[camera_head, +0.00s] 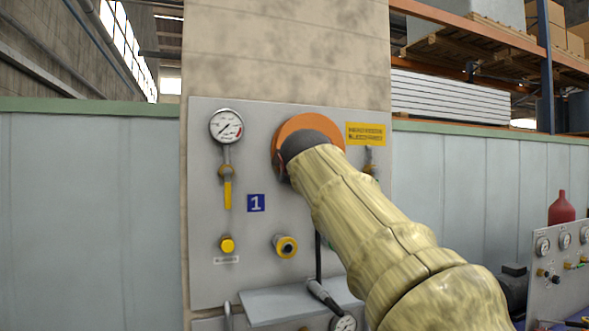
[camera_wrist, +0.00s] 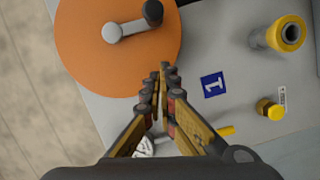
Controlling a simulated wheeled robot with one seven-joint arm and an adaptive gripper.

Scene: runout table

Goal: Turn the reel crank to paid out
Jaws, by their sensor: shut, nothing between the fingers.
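The orange reel (camera_head: 292,126) is a round disc on the grey wall panel, largely hidden behind my arm in the head view. In the wrist view the reel (camera_wrist: 85,60) fills the upper left. Its grey crank (camera_wrist: 132,27) runs from a hub to a dark knob (camera_wrist: 152,12) near the reel's upper right edge. My gripper (camera_wrist: 165,72) is shut and empty. In the picture its fingertips lie below the knob, over the reel's lower right edge, apart from the crank.
The panel (camera_head: 205,275) carries a gauge (camera_head: 226,126), a yellow-handled valve (camera_head: 228,192), a yellow button (camera_head: 227,245), a yellow-ringed port (camera_head: 286,246) and a blue 1 sign (camera_head: 256,203). A small shelf (camera_head: 270,305) juts out below. A red bottle (camera_head: 562,208) stands far right.

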